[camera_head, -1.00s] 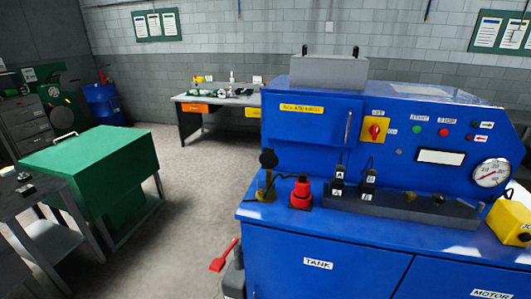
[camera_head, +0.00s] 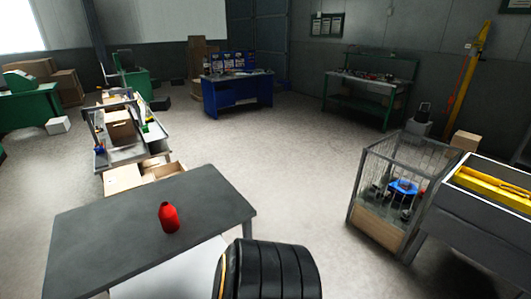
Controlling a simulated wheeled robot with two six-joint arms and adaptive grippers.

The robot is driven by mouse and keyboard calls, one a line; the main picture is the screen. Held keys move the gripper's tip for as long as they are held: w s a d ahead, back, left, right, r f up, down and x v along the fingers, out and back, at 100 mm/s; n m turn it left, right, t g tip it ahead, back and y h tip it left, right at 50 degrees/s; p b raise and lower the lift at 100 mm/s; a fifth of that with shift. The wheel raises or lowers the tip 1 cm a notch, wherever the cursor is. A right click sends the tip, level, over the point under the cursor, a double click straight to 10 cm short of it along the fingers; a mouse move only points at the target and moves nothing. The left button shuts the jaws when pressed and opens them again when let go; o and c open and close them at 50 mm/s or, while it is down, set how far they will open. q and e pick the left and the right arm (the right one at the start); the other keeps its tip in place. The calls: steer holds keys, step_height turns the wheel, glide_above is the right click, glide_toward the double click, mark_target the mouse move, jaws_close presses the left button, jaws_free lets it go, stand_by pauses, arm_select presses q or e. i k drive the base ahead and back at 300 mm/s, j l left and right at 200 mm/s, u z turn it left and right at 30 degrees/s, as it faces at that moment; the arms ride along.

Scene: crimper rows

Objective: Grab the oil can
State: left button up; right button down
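A small red bottle-shaped can (camera_head: 169,218) stands upright on a dark grey table (camera_head: 105,236) at the lower left of the head view. It has a narrow top, and I see no label to confirm it is the oil can. Neither of my grippers is in view.
A black ribbed round object (camera_head: 272,272) stands close at the bottom centre, beside the table. A wire cage (camera_head: 378,190) and a grey bench (camera_head: 488,215) are at the right. A cluttered workbench (camera_head: 135,150) lies beyond the table. Open floor (camera_head: 285,150) runs between.

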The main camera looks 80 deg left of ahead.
mark_target(168, 215)
steer(key=u, duration=3.7)
